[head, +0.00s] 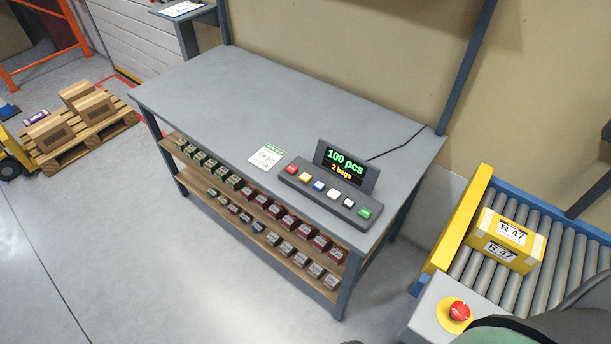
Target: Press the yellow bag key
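The yellow key (305,177) is the second from the left in a row of coloured keys on a dark key panel (326,198) on the grey table. The red key (291,169) is to its left and the blue key (319,186) to its right. White keys and a green key (364,212) follow. A display (346,165) behind the panel reads "100 pcs" in green and "2 bags" in yellow. Nothing touches or covers the yellow key. Neither of my grippers shows in the head view.
A paper card (267,156) lies left of the panel on the otherwise clear tabletop (220,105). Shelves below hold rows of small boxes. A roller conveyor (510,285) with a yellow box (506,240) and a red stop button (459,311) stands at right. A pallet (85,145) with cartons is at left.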

